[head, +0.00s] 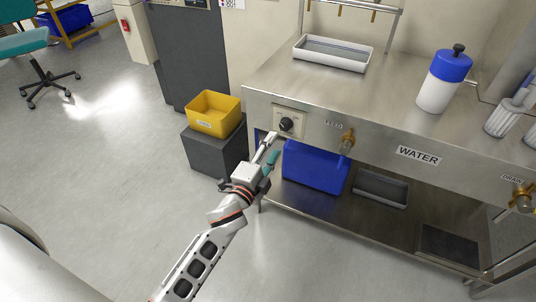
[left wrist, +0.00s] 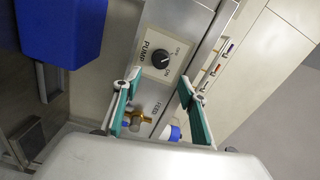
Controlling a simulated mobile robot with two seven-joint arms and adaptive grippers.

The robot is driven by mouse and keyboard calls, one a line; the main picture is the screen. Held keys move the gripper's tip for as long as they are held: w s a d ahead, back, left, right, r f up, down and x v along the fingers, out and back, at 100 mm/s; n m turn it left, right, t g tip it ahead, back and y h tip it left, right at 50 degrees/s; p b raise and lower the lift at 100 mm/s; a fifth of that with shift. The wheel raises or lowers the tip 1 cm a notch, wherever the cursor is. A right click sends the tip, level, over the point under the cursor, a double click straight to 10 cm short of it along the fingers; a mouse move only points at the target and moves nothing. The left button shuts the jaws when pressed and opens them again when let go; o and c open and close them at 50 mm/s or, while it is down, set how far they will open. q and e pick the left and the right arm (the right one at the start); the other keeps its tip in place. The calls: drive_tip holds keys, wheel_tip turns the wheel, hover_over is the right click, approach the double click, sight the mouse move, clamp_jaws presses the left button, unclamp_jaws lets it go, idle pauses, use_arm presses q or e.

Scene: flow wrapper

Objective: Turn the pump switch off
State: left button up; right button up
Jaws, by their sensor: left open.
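The pump switch is a round black knob (head: 286,124) on a cream plate at the left end of the steel counter's front panel. In the left wrist view the knob (left wrist: 160,59) sits on a plate marked PUMP, OFF and ON. Its pale mark seems to face the ON side, but it is small. My left gripper (head: 273,146) is open and empty, just in front of and below the plate. In the left wrist view its teal-padded fingers (left wrist: 159,82) are spread, with the knob beyond their tips, apart from them. My right gripper is not in view.
A brass feed valve (head: 347,143) sticks out right of the switch, and a drain valve (head: 522,198) farther right. A blue bin (head: 313,168) stands on the shelf below. A yellow bin (head: 214,113) sits on a grey box at left.

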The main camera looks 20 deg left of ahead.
use_arm(q)
drive_tip(key=shift+s, duration=1.6)
